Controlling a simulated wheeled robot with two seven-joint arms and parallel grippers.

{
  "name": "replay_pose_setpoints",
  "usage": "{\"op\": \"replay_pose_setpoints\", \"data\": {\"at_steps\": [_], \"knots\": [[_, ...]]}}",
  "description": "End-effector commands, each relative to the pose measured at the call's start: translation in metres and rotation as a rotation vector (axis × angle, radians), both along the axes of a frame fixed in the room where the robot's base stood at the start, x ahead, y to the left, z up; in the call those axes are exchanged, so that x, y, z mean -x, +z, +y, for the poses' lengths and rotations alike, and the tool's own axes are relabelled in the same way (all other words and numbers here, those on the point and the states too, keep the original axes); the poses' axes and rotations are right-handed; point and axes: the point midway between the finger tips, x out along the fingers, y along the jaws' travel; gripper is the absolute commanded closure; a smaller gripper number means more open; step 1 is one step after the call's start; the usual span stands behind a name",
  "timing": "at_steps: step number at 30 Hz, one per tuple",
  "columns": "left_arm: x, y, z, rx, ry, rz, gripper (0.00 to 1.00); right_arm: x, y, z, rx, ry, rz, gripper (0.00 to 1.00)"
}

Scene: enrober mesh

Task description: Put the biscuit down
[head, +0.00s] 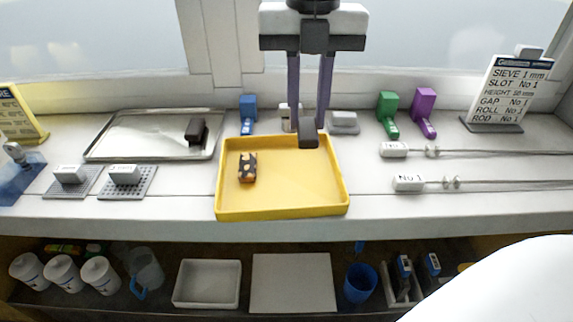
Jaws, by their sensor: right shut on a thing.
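My right gripper (307,124) hangs down from the top of the head view on two long purple fingers. It is shut on a plain dark brown block, which I take to be the biscuit (308,135). The block shows over the far edge of the yellow tray (300,211), right of its middle; whether it touches the tray I cannot tell. A dark block with orange and pale patches (247,168) lies in the tray's left part. Another dark brown block (197,131) lies on the silver tray (125,122). My left gripper is not in view.
Blue (248,115), green (387,114) and purple (424,112) blocks stand along the back. Two rods with white labels (408,182) lie at right. Two mesh plates (127,183) are at left. A sign (508,90) stands back right. The yellow tray's front right is clear.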

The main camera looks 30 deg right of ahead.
Motion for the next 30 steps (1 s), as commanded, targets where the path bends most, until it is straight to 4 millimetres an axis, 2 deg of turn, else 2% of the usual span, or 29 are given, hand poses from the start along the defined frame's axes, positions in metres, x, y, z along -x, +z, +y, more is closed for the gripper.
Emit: {"op": "replay_pose_setpoints", "data": {"at_steps": [3, 11, 17, 28, 29, 30], "knots": [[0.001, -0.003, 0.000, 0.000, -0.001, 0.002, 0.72, 0.001, -0.024, 0.000, -0.002, 0.001, 0.005, 0.91], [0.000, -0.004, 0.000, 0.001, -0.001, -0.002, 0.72, 0.000, -0.047, -0.001, -0.001, 0.000, 0.001, 0.91], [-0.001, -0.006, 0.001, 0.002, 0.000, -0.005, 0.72, 0.001, -0.075, 0.000, -0.002, 0.000, 0.003, 0.91], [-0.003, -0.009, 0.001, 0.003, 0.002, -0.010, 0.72, 0.000, -0.082, -0.001, 0.000, -0.001, -0.002, 0.91], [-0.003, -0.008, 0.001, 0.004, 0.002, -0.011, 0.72, 0.000, -0.082, -0.001, 0.000, -0.001, -0.001, 0.77], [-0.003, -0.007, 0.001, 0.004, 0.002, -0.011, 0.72, 0.000, -0.080, -0.001, 0.000, -0.001, -0.001, 0.71]]}}
